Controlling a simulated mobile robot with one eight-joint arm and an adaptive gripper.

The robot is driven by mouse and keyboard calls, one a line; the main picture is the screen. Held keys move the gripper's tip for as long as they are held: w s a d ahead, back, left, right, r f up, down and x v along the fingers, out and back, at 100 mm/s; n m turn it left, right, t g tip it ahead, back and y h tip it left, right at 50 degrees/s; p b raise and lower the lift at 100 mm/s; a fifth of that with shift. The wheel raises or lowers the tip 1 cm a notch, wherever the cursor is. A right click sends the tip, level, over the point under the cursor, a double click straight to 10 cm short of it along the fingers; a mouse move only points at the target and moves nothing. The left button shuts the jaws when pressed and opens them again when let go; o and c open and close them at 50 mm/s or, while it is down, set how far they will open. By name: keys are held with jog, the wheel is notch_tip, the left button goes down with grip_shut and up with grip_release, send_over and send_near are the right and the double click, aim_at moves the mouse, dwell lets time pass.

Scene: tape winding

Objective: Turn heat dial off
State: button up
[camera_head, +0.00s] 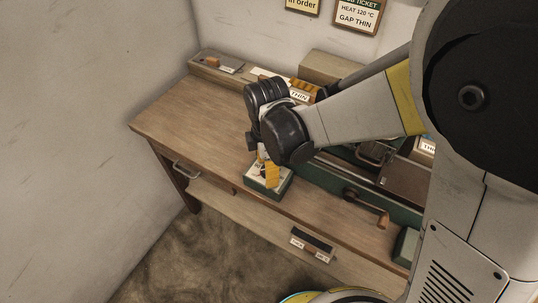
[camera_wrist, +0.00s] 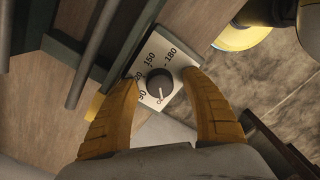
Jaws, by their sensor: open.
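The heat dial (camera_wrist: 159,84) is a round dark knob on a white face plate (camera_wrist: 176,55) marked 90, 120, 150 and 180, with partly hidden lettering at its lower edge. A short light mark shows on the knob's lower part, facing that lettering. My gripper (camera_wrist: 160,77) is open, with one yellow finger on each side of the knob. I cannot tell whether the fingers touch it. In the head view the dial's dark green box (camera_head: 270,194) sits at the bench's front edge, under my gripper (camera_head: 269,174), which hides the knob.
A green-bedded machine with a wooden crank handle (camera_head: 376,214) stands right of the dial box. A tray (camera_head: 215,64) and a brown box (camera_head: 328,66) are at the back. The bench's left part (camera_head: 185,118) is clear. A wall ticket (camera_head: 357,14) reads heat 120 °C, gap thin.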

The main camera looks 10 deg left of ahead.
notch_tip(320, 180, up, 12)
dwell(0.5)
